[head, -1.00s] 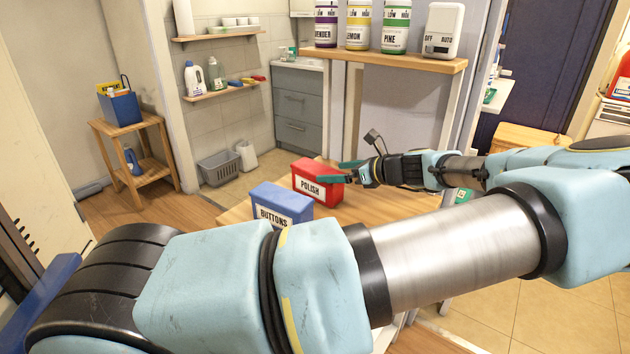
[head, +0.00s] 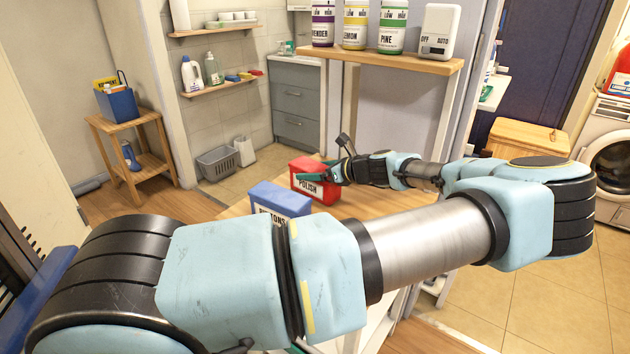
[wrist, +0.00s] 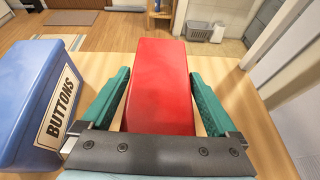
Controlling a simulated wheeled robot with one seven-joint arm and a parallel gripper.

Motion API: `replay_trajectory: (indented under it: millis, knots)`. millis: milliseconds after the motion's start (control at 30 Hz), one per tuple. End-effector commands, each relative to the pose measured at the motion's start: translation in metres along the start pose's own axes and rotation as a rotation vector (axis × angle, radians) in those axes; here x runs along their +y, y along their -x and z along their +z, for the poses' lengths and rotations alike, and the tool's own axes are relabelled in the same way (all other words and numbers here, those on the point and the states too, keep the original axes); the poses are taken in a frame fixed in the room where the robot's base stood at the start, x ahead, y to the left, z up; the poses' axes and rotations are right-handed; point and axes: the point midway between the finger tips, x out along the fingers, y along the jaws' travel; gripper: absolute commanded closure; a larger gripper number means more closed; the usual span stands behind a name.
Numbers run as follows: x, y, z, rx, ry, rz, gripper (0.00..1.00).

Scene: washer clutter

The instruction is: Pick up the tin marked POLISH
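The red tin marked POLISH (head: 316,188) stands upright on the wooden table, and its red top fills the middle of the wrist view (wrist: 162,85). My gripper (wrist: 159,95) is open, with one green finger on each side of the tin. Narrow gaps show between the fingers and the tin's sides, so it is not clamped. In the head view my gripper (head: 317,172) reaches the tin from the right and covers part of it. The tin's label is out of sight in the wrist view.
A blue tin marked BUTTONS (wrist: 42,95) stands close to the left finger; my arm partly hides it in the head view (head: 279,198). A shelf (head: 400,61) with several bottles is above and behind. The table (wrist: 228,85) right of the tin is clear.

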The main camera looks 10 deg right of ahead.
Motion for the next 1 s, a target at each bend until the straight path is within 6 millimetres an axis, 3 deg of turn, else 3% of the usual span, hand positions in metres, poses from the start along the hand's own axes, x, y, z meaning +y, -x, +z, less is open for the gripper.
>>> replay_trajectory:
  millis: [67,633,1000]
  knots:
    - [0.0001,0.0002,0.0000,0.000,0.000,0.000,0.16]
    - [0.0001,0.0003,0.0001,0.000,0.000,0.000,0.80]
    - [-0.0001,0.0024,0.0048,0.000,0.001,0.000,0.82]
